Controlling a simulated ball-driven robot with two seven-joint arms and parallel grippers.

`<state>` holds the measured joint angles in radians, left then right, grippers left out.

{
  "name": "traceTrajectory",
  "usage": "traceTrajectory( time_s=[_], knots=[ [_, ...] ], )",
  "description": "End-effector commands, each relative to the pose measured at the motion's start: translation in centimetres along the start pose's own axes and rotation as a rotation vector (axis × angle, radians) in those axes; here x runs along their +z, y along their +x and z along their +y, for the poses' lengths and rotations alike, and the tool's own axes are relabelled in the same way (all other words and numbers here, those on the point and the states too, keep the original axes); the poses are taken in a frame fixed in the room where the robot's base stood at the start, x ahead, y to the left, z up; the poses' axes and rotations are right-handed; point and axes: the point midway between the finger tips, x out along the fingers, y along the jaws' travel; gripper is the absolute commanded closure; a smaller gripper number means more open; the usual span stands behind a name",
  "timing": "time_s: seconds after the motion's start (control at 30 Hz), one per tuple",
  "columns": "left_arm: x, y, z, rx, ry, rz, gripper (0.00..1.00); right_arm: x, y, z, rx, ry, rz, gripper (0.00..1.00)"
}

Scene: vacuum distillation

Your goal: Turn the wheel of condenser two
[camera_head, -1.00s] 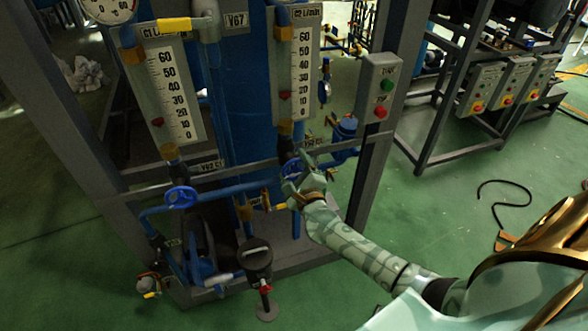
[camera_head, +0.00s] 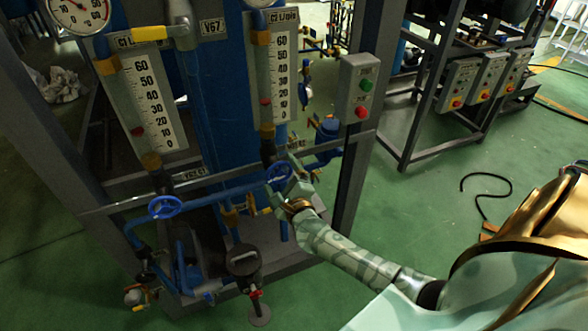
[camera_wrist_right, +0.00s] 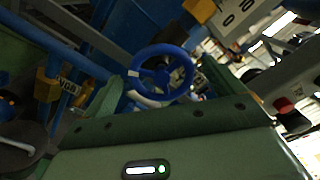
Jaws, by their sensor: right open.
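The blue handwheel of condenser two (camera_head: 278,172) sits low on the rack, below the right-hand flow gauge marked C2 (camera_head: 281,75). My right gripper (camera_head: 286,183) is at this wheel, with its fingers open and spread beside the rim. In the right wrist view the wheel (camera_wrist_right: 158,49) lies between and beyond the fingers of the gripper (camera_wrist_right: 165,90); I cannot tell whether they touch it. A second blue handwheel (camera_head: 165,207) is further left, below the left gauge marked C1 (camera_head: 153,100). My left gripper is not in view.
A horizontal grey bar and blue pipes cross near the wheel. A dark round fitting (camera_head: 243,260) stands below left. The green floor (camera_head: 430,210) on the right is mostly clear.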

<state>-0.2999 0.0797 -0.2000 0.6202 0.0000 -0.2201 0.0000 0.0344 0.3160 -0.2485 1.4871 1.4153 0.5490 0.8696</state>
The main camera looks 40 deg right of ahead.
Motion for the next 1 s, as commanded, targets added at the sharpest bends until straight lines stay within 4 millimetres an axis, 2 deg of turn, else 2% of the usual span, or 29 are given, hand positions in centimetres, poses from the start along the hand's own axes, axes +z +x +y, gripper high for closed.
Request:
traceTrajectory(
  time_s=[0.3,0.5,0.7,1.0],
  knots=[
    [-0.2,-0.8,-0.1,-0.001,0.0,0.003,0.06,-0.1,-8.7,0.0,0.005,0.001,0.002,0.06],
    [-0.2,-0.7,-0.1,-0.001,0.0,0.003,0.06,-0.1,-12.7,0.1,0.004,0.0,0.002,0.06],
    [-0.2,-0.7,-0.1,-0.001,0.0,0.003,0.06,0.0,-14.3,0.0,0.002,0.001,0.001,0.06],
    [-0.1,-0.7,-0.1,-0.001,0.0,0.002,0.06,0.0,-14.4,0.0,0.002,0.001,0.001,0.06]
  ],
)
